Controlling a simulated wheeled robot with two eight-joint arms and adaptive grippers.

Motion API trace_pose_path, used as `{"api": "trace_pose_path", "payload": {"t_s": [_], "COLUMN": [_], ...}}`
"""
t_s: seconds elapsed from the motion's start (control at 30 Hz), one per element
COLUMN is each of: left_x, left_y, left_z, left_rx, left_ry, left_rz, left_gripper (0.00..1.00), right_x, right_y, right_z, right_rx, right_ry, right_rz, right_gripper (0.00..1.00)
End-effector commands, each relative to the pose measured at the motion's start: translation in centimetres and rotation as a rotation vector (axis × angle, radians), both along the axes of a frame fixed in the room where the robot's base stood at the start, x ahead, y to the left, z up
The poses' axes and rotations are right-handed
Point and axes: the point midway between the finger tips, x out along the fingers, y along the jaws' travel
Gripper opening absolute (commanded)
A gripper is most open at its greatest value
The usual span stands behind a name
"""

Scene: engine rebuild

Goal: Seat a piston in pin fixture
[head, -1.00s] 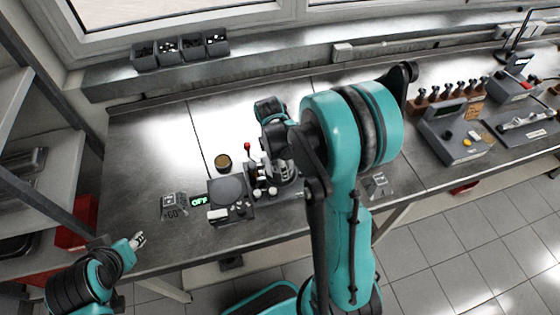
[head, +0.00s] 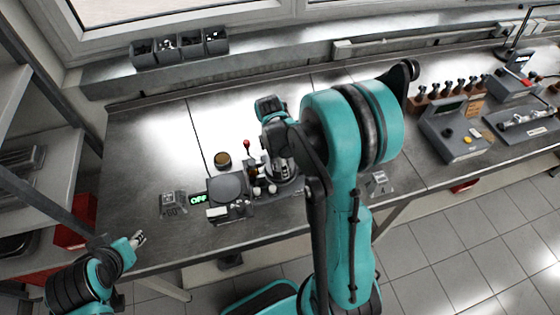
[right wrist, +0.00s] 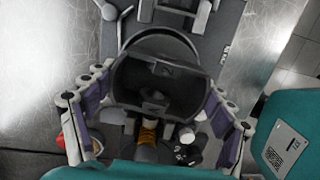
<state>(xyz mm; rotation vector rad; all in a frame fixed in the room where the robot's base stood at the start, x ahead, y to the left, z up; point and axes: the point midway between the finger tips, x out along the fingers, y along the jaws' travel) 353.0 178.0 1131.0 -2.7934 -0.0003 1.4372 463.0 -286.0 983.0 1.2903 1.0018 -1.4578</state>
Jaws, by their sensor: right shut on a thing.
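In the right wrist view a dark grey hollow piston (right wrist: 155,78) sits between the purple-padded fingers of my right gripper (right wrist: 158,108), which is shut on it. A grey fixture (right wrist: 222,28) with a curved rim lies directly behind the piston. I cannot tell whether the piston touches or rests in it. In the head view the right arm reaches down over the fixture, and the arm hides most of the hand and piston. My left gripper (head: 138,239) is off the table's front left edge, away from the fixture; its finger opening is too small to judge.
A heater unit (head: 228,187) with a green OFF display stands left of the right hand, a brass-coloured round part (head: 222,160) behind it. A red-knobbed lever (head: 247,146) stands close by. Small bins (head: 180,48) sit at the back.

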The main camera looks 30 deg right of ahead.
Motion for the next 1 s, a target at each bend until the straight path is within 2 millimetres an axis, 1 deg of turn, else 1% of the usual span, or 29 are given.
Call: {"api": "trace_pose_path", "payload": {"t_s": [0.27, 0.6, 1.0], "left_x": [0.0, 0.0, 0.0], "left_y": [0.0, 0.0, 0.0], "left_z": [0.02, -0.57, -0.54], "left_rx": [0.0, 0.0, 0.0], "left_ry": [0.0, 0.0, 0.0], "left_rz": [0.0, 0.0, 0.0], "left_gripper": [0.4, 0.4, 0.4], "right_x": [0.0, -0.02, -0.01], "right_y": [-0.01, 0.01, 0.0], "right_z": [0.03, -0.41, -0.35], "right_rx": [0.0, 0.0, 0.0], "right_ry": [0.0, 0.0, 0.0], "right_rz": [0.0, 0.0, 0.0], "right_gripper": [0.37, 0.37, 0.37]}}
